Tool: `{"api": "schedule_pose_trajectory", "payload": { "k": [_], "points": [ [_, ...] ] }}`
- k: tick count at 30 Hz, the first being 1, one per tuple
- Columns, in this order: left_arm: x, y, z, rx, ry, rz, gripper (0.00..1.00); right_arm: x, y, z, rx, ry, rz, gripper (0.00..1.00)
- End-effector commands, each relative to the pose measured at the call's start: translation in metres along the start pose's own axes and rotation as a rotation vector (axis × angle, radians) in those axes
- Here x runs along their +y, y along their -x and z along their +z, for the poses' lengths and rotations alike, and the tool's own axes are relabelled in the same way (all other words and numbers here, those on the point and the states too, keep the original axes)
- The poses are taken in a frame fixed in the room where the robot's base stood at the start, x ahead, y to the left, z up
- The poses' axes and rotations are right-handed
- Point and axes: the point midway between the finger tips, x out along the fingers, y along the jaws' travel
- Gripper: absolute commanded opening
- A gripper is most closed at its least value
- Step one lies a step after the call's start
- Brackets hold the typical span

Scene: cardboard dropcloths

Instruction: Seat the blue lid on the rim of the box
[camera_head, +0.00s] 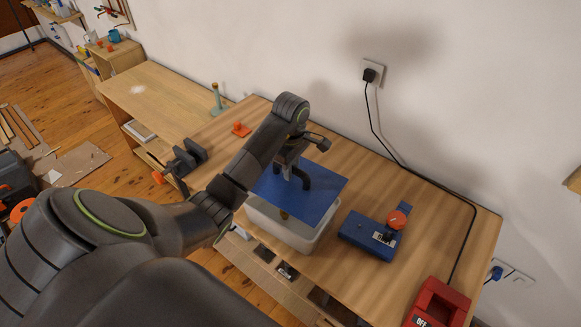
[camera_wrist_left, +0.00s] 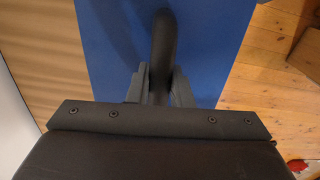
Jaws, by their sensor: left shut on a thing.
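The blue lid (camera_head: 322,190) is a flat square sheet with a dark arched handle (camera_head: 305,178). My left gripper (camera_head: 290,172) is shut on that handle from above. In the left wrist view the gripper fingers (camera_wrist_left: 160,88) pinch the dark handle (camera_wrist_left: 164,45), with the blue lid (camera_wrist_left: 112,45) beneath. The white box (camera_head: 290,236) stands on the workbench, and the lid covers most of its opening from this view. The box's front wall and front corner show below the lid. I cannot tell whether the lid touches the rim. My right gripper is not in view.
A blue device with an orange knob (camera_head: 362,234) lies right of the box on the wooden workbench (camera_head: 440,212). A red switch box (camera_head: 438,302) is at the front right. A dark vise (camera_head: 186,160) and an orange piece (camera_head: 241,129) are on the left. A black cable runs along the back.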

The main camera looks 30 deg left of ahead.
Motion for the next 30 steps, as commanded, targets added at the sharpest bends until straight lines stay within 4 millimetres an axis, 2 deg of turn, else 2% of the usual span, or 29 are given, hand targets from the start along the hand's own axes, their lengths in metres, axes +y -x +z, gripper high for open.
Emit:
{"api": "schedule_pose_trajectory", "payload": {
  "k": [3, 7, 24, 30],
  "points": [
    [0.000, -0.011, 0.000, 0.000, 0.000, 0.001, 0.00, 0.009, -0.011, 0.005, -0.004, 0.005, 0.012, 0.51],
    [0.000, -0.022, 0.000, 0.000, 0.000, 0.001, 0.00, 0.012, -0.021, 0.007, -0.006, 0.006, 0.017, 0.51],
    [0.000, -0.066, 0.000, 0.000, 0.000, 0.001, 0.00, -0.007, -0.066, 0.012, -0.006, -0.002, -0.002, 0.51],
    [0.000, -0.072, 0.000, 0.000, 0.000, 0.001, 0.00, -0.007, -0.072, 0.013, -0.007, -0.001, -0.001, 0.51]
  ]
}}
